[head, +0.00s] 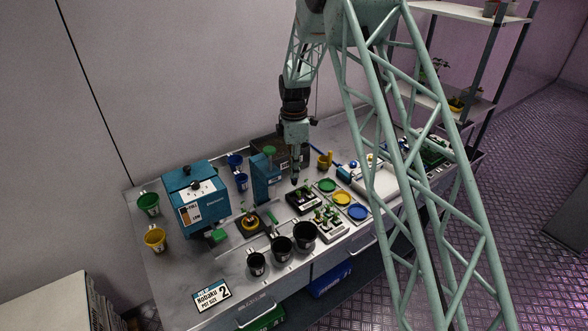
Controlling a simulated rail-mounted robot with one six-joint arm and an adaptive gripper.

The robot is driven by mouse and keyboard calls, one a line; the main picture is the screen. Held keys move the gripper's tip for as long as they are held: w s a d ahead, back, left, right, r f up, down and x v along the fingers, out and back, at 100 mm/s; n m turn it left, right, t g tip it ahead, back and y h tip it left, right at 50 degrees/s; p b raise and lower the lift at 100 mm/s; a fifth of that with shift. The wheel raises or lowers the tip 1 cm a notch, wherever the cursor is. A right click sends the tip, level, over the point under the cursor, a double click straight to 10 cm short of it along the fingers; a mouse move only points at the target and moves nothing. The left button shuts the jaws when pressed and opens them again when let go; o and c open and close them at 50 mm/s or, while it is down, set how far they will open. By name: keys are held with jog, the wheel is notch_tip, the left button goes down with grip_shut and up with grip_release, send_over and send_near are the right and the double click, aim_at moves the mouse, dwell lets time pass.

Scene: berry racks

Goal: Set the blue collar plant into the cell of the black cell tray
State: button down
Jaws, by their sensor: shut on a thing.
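My gripper (295,181) points down over the middle of the bench, shut on a small plant that is mostly hidden at this size. I cannot make out its collar colour. A small black tray (304,204) lies just below and to the right of the fingertips, with bits of green and purple on it. A gap between the held plant and this tray cannot be judged from here.
Three black pots (257,263) line the front edge. Green, yellow and blue dishes (357,212) lie right of the trays. A blue machine (203,200) and a blue stand (262,180) are to the left. My arm's lattice hides part of the bench's right side.

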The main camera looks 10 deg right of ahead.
jog(key=shift+f+b, duration=2)
jog(key=shift+f, duration=2.05)
jog(key=shift+f, duration=0.1)
jog(key=c, duration=2.7)
grip_release()
jog(key=shift+r+p, duration=1.35)
jog(key=shift+r, duration=3.15)
